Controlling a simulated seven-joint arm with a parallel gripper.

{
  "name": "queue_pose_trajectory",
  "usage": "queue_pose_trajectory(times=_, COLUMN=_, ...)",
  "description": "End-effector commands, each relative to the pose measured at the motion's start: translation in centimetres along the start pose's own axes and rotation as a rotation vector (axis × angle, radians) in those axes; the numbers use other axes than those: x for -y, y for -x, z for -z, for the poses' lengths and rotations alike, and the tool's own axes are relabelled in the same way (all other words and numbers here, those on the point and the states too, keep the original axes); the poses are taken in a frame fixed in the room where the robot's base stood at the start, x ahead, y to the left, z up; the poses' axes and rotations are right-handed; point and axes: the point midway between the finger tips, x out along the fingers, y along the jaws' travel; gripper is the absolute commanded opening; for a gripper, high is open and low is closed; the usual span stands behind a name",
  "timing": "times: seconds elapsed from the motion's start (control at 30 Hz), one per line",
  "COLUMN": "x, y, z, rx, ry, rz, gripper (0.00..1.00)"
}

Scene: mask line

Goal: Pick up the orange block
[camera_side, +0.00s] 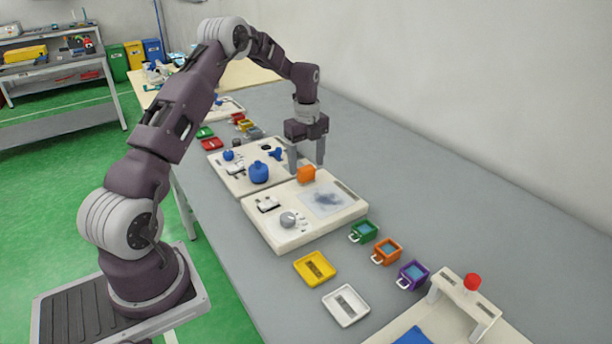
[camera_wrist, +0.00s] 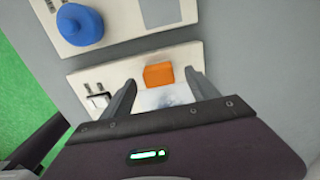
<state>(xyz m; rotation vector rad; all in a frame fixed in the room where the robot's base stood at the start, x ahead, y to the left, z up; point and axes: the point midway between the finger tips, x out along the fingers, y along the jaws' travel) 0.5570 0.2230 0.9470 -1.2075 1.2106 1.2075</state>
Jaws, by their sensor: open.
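The orange block (camera_side: 306,174) stands on the far edge of a white panel (camera_side: 283,237) with a grey knob and a smudged pale-blue area. In the wrist view, the orange block (camera_wrist: 159,76) shows between and a little beyond my fingertips. My gripper (camera_side: 306,164) points down with its two fingers apart, above and close around the block in the side view. In the wrist view my gripper (camera_wrist: 163,88) is open and holds nothing. I cannot tell the exact height of the fingertips over the block.
A second white panel (camera_side: 232,180) with a blue knob (camera_side: 258,172) adjoins behind. Small green, orange and purple cups (camera_side: 387,251) stand at the right. Yellow (camera_side: 314,268) and white (camera_side: 346,305) trays lie in front. The grey table along the wall is clear.

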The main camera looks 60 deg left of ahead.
Motion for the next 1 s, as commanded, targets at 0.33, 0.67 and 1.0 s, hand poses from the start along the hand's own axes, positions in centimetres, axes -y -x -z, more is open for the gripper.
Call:
queue_pose_trajectory(times=0.33, x=-0.2, y=-3.1, z=-0.1, rx=0.000, ry=0.002, rz=0.000, gripper=0.69)
queue_pose_trajectory(times=0.67, x=-0.2, y=-3.0, z=-0.1, rx=0.000, ry=0.002, rz=0.000, gripper=0.18)
queue_pose_trajectory(times=1.0, x=-0.1, y=-2.3, z=-0.1, rx=0.001, ry=0.002, rz=0.003, gripper=0.04)
